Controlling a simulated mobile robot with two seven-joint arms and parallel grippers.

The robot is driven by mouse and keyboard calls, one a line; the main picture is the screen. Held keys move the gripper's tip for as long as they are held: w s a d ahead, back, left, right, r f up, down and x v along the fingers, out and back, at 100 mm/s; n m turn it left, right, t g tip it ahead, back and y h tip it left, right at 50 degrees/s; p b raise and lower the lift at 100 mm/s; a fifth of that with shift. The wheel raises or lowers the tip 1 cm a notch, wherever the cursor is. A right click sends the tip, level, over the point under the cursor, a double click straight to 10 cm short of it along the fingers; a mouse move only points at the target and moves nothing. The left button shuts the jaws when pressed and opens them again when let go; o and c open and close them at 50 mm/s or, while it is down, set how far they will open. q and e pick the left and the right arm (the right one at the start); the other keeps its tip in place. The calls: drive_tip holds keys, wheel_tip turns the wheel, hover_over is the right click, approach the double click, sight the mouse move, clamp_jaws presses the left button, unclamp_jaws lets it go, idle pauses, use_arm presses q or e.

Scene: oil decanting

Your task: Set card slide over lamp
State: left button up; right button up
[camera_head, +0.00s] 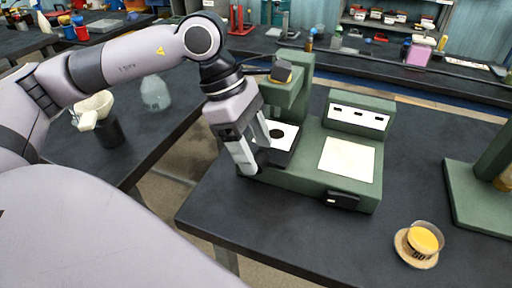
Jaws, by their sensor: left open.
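A green apparatus (305,176) stands on the dark bench in the middle. A white card (290,131) with a dark round spot lies on a dark plate at its left, under the green upright's overhanging head (287,92). I take this to be the card slide; which part is the lamp I cannot tell. My left gripper (256,168) points down at the apparatus's left front corner, in front of the card's left part. It is open, with nothing seen between its fingers; whether it touches the card I cannot tell. My right gripper is out of view.
A pale square panel (347,159) and a green box with dark slots (360,114) sit on the apparatus's right part. Another green stand (480,190) is at the right edge. The bench's front middle is clear.

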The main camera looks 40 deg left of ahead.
use_arm(q)
drive_tip(key=shift+d+f, duration=0.2)
drive_tip(key=shift+f, duration=0.25)
clamp_jaws()
drive_tip(key=shift+w+d, duration=0.15)
drive_tip(key=shift+d, duration=0.4)
drive_tip(key=w+d+b, duration=0.1)
drive_tip(key=d, duration=0.3)
drive_tip(key=w+d+b, duration=0.1)
drive_tip(key=d, duration=0.4)
drive_tip(key=w+d+b, duration=0.1)
drive_tip(key=d+b, duration=0.1)
drive_tip(key=d, duration=0.2)
drive_tip(key=shift+w+d, duration=0.15)
drive_tip(key=shift+d, duration=0.2)
